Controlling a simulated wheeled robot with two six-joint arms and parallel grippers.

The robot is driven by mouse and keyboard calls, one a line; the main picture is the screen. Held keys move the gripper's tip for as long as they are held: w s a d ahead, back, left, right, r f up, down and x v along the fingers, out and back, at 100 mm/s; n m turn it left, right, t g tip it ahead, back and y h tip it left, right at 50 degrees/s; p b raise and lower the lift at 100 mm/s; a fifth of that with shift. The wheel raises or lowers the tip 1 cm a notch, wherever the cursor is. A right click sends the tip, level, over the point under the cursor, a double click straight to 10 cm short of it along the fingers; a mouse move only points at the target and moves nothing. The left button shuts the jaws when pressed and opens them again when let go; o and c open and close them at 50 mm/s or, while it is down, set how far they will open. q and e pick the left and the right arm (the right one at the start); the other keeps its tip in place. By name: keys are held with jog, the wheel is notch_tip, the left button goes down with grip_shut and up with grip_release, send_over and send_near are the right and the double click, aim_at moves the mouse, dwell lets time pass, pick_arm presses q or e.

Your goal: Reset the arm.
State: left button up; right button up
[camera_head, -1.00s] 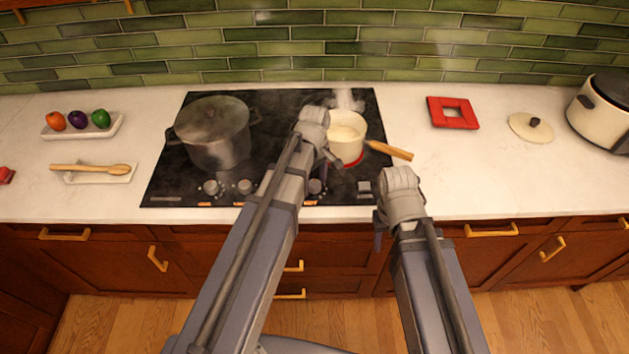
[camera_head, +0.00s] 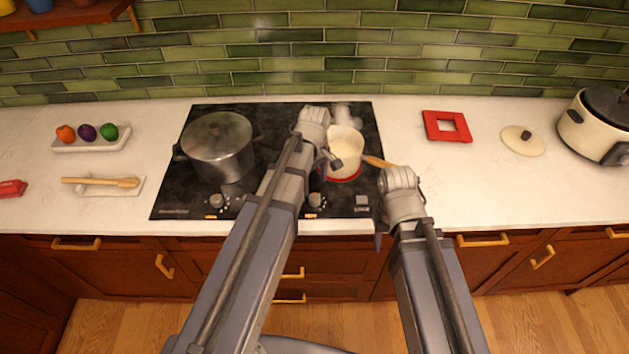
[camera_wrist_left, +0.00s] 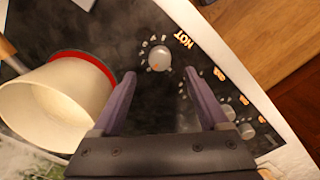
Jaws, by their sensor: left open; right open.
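My left arm reaches in over the stove. Its wrist sits beside the cream saucepan (camera_head: 348,145), and its gripper (camera_head: 334,160) is in front of the pan, partly hidden by the arm. In the left wrist view, the two fingers of my left gripper (camera_wrist_left: 163,95) are apart with nothing between them. A stove knob (camera_wrist_left: 159,57) shows beyond the gap, and the saucepan (camera_wrist_left: 45,110) is just left of the fingers. My right wrist is near the counter's front edge. Its gripper (camera_head: 379,235) points down, mostly hidden, and no held object shows.
A lidded steel pot (camera_head: 219,147) stands on the left of the black stove (camera_head: 270,150). A red square trivet (camera_head: 446,126), a cream lid (camera_head: 522,140) and a cooker (camera_head: 597,125) are on the right counter. A vegetable tray (camera_head: 92,146) and wooden spoon (camera_head: 100,182) lie left.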

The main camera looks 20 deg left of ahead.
pick_arm(q)
jog(key=shift+r, duration=0.65)
pick_arm(e)
jog(key=shift+r, duration=0.6)
pick_arm(q)
jog(key=shift+f, duration=0.1)
jog(key=s+d+f+m+y+b, duration=0.1)
jog(key=s+d+f+m+b, duration=0.2)
jog(key=s+d+m, duration=0.7)
jog(key=s+m, duration=0.4)
jog(key=m, duration=0.2)
jog(key=shift+s+d+f, duration=0.15)
jog(key=shift+d, duration=0.1)
pick_arm(e)
notch_tip(320, 180, down, 4)
jog(key=shift+r, duration=0.2)
